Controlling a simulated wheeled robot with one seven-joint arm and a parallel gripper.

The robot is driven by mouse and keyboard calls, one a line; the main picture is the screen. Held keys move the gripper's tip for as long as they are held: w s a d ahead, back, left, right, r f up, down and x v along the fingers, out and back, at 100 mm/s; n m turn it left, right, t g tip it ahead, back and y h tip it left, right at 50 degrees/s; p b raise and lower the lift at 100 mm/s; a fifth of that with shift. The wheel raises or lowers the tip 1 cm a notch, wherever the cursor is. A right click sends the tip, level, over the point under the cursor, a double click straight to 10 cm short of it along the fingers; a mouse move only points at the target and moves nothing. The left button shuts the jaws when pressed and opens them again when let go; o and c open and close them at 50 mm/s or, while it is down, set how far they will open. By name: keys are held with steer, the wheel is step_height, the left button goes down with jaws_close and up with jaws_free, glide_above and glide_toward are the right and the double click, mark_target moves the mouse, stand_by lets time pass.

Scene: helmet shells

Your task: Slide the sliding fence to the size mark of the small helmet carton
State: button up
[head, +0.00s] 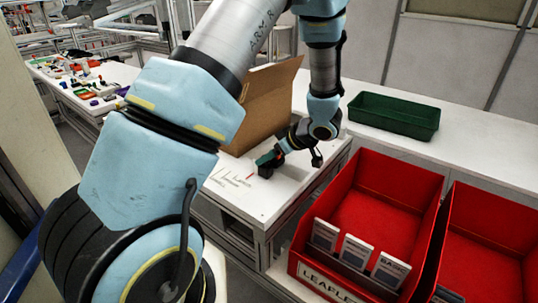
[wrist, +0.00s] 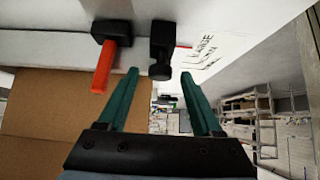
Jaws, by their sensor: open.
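My gripper (wrist: 160,75) is open, its two green fingers spread. In the wrist view a black knob (wrist: 160,50) on a black block shows between and just beyond the fingertips; I cannot tell if it belongs to the sliding fence. Left of it is a black block with an orange-red handle (wrist: 103,66). Printed size marks (wrist: 207,50) are on the white bench top, right of the knob; one reads LARGE. In the head view my gripper (head: 270,158) is low over the bench, and the marks (head: 226,180) lie left of it. The fence is not clearly visible there.
An open brown carton (head: 262,108) stands on the bench behind my gripper; it also shows at left in the wrist view (wrist: 50,120). A green tray (head: 395,115) sits further right. Red bins (head: 430,195), one with leaflets, stand in front. My arm blocks the left middle.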

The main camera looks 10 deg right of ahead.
jaws_close()
stand_by(0.6)
stand_by(0.9)
